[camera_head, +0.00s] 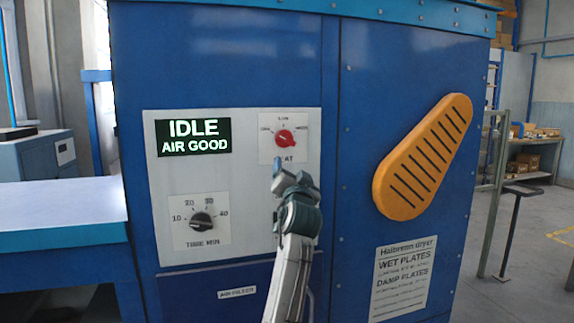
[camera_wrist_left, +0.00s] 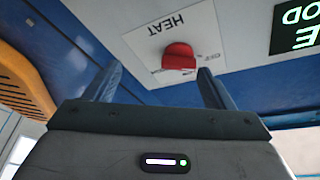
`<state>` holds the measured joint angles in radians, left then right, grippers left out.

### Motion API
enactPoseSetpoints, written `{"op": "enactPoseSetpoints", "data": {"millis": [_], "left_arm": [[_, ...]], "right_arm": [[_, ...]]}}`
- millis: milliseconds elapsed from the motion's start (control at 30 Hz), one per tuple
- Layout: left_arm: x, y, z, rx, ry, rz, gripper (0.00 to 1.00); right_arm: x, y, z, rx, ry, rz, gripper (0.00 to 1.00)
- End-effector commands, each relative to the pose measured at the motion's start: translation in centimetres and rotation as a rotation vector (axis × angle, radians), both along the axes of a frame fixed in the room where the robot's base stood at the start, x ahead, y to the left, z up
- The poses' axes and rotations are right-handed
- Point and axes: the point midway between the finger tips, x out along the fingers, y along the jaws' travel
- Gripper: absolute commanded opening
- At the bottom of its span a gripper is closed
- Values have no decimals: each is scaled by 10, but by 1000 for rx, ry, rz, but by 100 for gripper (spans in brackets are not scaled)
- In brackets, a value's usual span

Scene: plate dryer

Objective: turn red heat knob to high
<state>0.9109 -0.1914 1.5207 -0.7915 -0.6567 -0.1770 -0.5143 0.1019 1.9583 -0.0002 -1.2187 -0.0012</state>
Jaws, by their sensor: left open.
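The red heat knob (camera_head: 285,137) sits on a white label plate on the control panel of the blue dryer. Its pointer mark is too small to read surely. My left gripper (camera_head: 281,168) is just below the knob in the head view and covers part of the word HEAT. In the left wrist view the red knob (camera_wrist_left: 179,57) shows between and beyond the two open fingers (camera_wrist_left: 158,85), apart from them. The gripper is empty. My right gripper is not in view.
A black timer knob (camera_head: 201,221) is at the panel's lower left, under a green-lit display (camera_head: 193,138) reading IDLE, AIR GOOD. An orange slotted guard (camera_head: 424,157) sticks out at the right. A blue-edged table (camera_head: 62,213) stands at the left.

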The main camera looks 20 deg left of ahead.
Motion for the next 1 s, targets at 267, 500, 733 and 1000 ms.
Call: {"op": "enactPoseSetpoints", "data": {"millis": [267, 500, 733, 1000], "left_arm": [[-6, 7, 46, 9, -62, 29, 76], [32, 23, 61, 9, -60, 29, 76], [63, 35, 71, 7, -59, 27, 76], [77, 41, 75, 6, -61, 26, 76]], "right_arm": [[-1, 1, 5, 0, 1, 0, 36], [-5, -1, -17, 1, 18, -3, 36], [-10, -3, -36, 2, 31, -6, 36], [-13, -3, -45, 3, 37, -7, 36]]}}
